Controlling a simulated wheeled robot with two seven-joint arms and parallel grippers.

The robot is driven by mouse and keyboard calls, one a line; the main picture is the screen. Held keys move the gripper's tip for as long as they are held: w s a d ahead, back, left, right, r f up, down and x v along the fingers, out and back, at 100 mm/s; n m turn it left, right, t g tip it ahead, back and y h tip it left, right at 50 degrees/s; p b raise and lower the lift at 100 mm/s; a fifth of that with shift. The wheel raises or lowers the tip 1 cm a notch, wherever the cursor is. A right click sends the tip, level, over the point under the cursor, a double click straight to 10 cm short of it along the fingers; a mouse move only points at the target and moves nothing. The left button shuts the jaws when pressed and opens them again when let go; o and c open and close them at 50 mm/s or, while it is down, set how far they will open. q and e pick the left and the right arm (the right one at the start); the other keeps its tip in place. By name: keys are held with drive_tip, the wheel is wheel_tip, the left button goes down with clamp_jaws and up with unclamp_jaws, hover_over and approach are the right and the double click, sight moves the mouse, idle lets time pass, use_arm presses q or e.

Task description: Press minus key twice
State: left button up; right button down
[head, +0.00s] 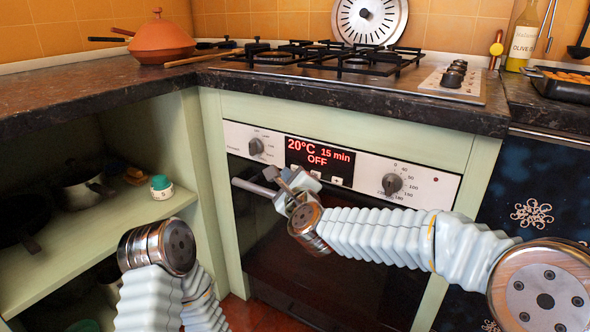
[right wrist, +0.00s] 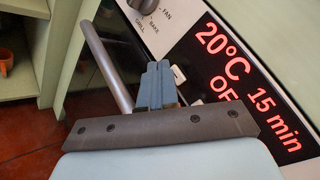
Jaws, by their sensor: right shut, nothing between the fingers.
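The oven control panel (head: 370,178) has a dark display (head: 320,157) with red text reading 20°C, 15 min, OFF. Small pale keys sit just below it. One key (head: 336,181) shows right of my gripper, but its symbol is too small to read. I cannot tell which key is the minus. My right gripper (head: 275,174) is shut and empty, in front of the panel's lower edge near the display's left end. In the right wrist view its closed fingers (right wrist: 155,84) partly cover the key row, beside a pale key (right wrist: 178,74). My left gripper is out of view.
The oven handle (head: 252,188) runs just below the panel, close to my right fingers. Knobs flank the display at left (head: 256,146) and right (head: 392,184). A stone counter with a gas hob (head: 345,62) overhangs above. Open shelves (head: 95,235) stand left.

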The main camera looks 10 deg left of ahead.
drive_tip(key=shift+w, duration=0.15)
drive_tip(key=shift+w+d, duration=0.15)
drive_tip(key=shift+w, duration=0.1)
drive_tip(key=shift+w+d+b, duration=0.2)
drive_tip(key=shift+w+b, duration=0.2)
drive_tip(key=shift+w, duration=0.05)
idle(1.1)
drive_tip(key=shift+s+a+b, duration=0.2)
drive_tip(key=shift+s+b, duration=0.1)
drive_tip(key=shift+s, duration=0.3)
drive_tip(key=shift+s+a, duration=0.1)
drive_tip(key=shift+s, duration=0.15)
drive_tip(key=s, duration=0.1)
drive_tip(key=s+a, duration=0.1)
drive_tip(key=s, duration=0.1)
drive_tip(key=s+b, duration=0.1)
drive_tip(key=shift+s+a, duration=0.35)
